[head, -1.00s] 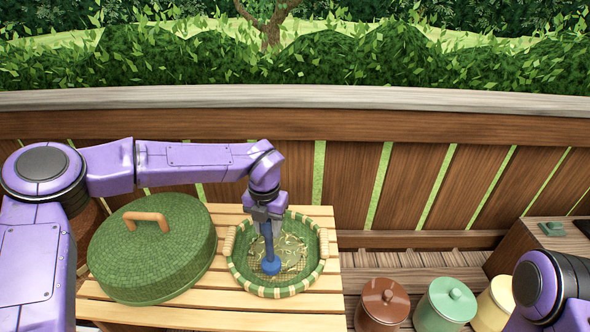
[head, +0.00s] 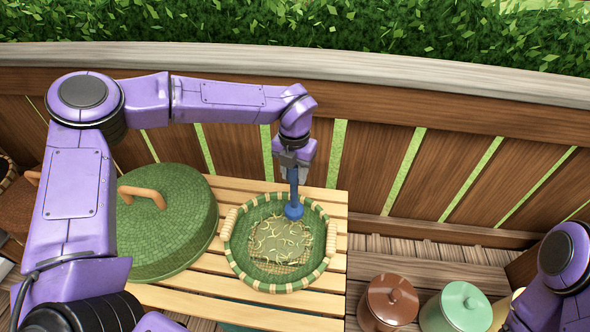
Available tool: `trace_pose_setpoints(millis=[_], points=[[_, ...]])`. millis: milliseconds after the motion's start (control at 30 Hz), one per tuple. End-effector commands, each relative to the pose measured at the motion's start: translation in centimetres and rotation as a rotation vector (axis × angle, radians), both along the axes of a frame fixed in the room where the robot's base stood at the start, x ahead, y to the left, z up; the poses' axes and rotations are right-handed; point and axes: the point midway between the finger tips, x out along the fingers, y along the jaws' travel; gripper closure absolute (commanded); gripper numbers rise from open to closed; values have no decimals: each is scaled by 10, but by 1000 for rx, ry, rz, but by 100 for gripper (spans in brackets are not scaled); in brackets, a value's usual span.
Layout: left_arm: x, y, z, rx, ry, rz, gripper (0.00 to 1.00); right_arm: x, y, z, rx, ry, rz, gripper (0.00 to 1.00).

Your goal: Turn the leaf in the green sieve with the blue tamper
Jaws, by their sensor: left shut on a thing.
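The green sieve (head: 232,257) is a round woven basket with a pale bound rim and two tan handles, on the slatted wooden table. Pale curled leaf (head: 278,246) lies spread over the mesh in its middle. My left gripper (head: 294,172) is shut on the blue tamper (head: 294,205) and holds it nearly upright, with its round foot down at the far right inside part of the sieve. I cannot tell whether the foot touches the sieve. Of my right side, only part of the arm shows at the lower right; its gripper is out of view.
A green domed lid (head: 165,235) with a tan handle stands left of the sieve. A brown canister (head: 388,301) and a light green canister (head: 456,307) stand to the right. A plank fence (head: 380,160) runs behind the table (head: 335,210).

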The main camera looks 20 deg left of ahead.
Motion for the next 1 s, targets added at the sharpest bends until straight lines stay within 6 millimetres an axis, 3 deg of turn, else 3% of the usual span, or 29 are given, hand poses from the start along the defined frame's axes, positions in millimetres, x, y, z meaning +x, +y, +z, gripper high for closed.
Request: trace_pose_setpoints(millis=[33,767,1000], points=[[2,0,3,0,2,-1,100,0,0,7,0,-1,0,57],[3,0,-105,0,1,-1,100,1,0,-60,0,-2,0,57],[-9,31,-96,0,1,2,100,1,0,-35,0,-2,0,57]])
